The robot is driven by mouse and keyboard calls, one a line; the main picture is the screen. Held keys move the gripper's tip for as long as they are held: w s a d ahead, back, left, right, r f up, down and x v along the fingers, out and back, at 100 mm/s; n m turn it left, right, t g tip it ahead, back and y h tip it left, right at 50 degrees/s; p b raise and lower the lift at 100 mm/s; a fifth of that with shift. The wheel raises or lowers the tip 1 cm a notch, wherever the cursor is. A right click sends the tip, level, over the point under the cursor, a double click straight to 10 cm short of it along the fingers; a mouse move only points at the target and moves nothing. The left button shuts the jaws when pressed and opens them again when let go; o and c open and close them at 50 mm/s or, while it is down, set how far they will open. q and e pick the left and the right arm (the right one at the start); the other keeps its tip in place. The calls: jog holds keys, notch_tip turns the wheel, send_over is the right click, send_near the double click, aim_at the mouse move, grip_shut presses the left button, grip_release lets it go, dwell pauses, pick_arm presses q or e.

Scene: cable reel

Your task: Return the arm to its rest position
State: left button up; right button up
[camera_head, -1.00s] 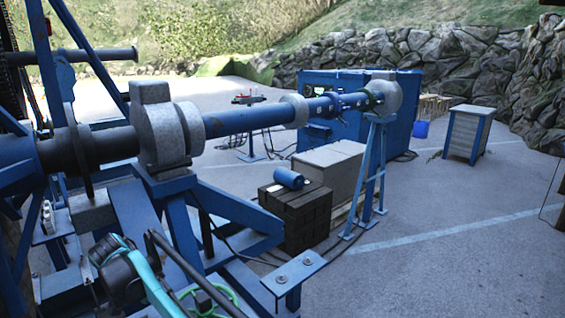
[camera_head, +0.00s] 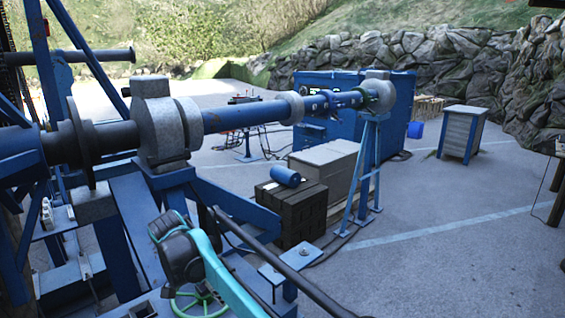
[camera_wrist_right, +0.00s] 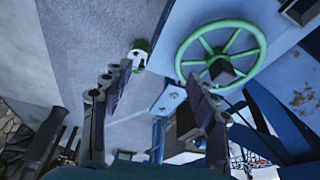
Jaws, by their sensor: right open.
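My right gripper (camera_wrist_right: 152,82) shows in the right wrist view with its two dark fingers spread apart and nothing between them. The green handwheel (camera_wrist_right: 222,55) is beyond the fingertips, to the upper right, apart from the fingers. In the head view a teal link and a dark joint of my arm (camera_head: 182,258) are at the lower middle left, in front of the blue reel stand (camera_head: 135,215). The handwheel (camera_head: 186,306) is partly hidden behind that link. My left gripper is not in view.
A long blue shaft (camera_head: 245,116) with grey collars runs across the stand to a blue trestle (camera_head: 367,165). A blue roll (camera_head: 286,176) lies on dark stacked blocks (camera_head: 292,212). A blue cabinet (camera_head: 340,95) stands behind. Open paving lies at the right.

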jog(key=s+d+f+n+t+y+b, duration=0.1)
jog(key=s+d+f+n+b, duration=0.15)
jog(key=d, duration=0.75)
jog(key=s+d+f+n+y+b, duration=0.1)
jog(key=s+d+b, duration=0.2)
jog(key=d, duration=0.8)
pick_arm(q)
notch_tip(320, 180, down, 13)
jog(key=b, duration=0.6)
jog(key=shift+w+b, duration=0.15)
jog(key=shift+b, duration=0.25)
pick_arm(e)
jog(key=s+d+f+n+t, duration=0.3)
jog(key=s+d+f+n, duration=0.1)
jog(key=s+d+f, duration=1.1)
notch_tip(320, 180, down, 2)
jog(key=shift+s+d+f, duration=0.15)
jog(key=shift+s+d, duration=0.1)
jog(key=shift+s, duration=0.3)
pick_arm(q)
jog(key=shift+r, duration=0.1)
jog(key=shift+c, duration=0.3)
pick_arm(e)
jog(key=shift+c, duration=0.3)
